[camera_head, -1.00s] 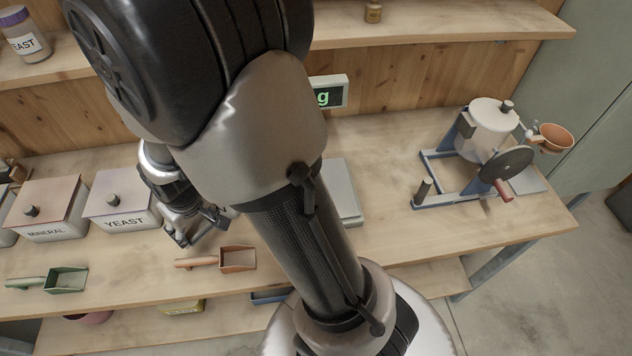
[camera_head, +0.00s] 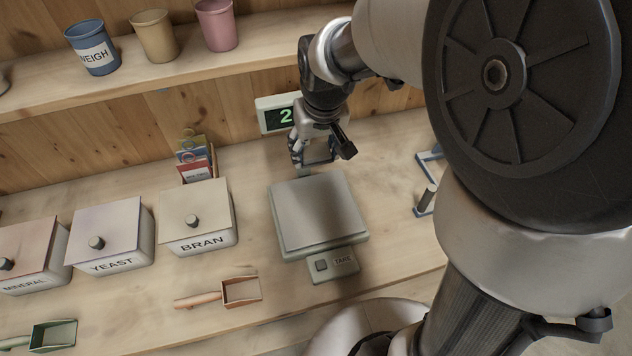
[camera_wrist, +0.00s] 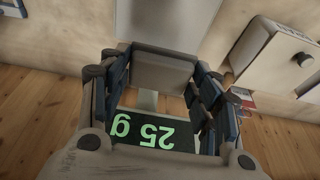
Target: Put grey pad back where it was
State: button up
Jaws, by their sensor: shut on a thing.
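My gripper (camera_head: 318,157) is above the back of the bench, just behind the scale and in front of its display. In the wrist view my gripper (camera_wrist: 155,85) is shut on a small grey block, the grey pad (camera_wrist: 158,73), held between its fingertips. In the head view the pad is too small and covered by the fingers to make out clearly. The scale (camera_head: 318,212) has a flat grey plate with nothing on it. Its display (camera_wrist: 150,134) reads 25 g, upside down in the wrist view.
The bran box (camera_head: 197,217), yeast box (camera_head: 108,238) and mineral box (camera_head: 32,255) stand left of the scale. Seed-like packets (camera_head: 196,160) stand behind the bran box. An orange scoop (camera_head: 238,291) and green scoop (camera_head: 52,335) lie in front. Cups (camera_head: 152,36) stand on the shelf above.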

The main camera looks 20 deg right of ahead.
aim_at(315, 204)
notch_tip(315, 204, down, 19)
jog(key=b, duration=0.6)
jog(key=shift+f, duration=0.2)
jog(key=shift+f+b, duration=0.15)
jog(key=shift+b, duration=0.15)
jog(key=o, duration=1.1)
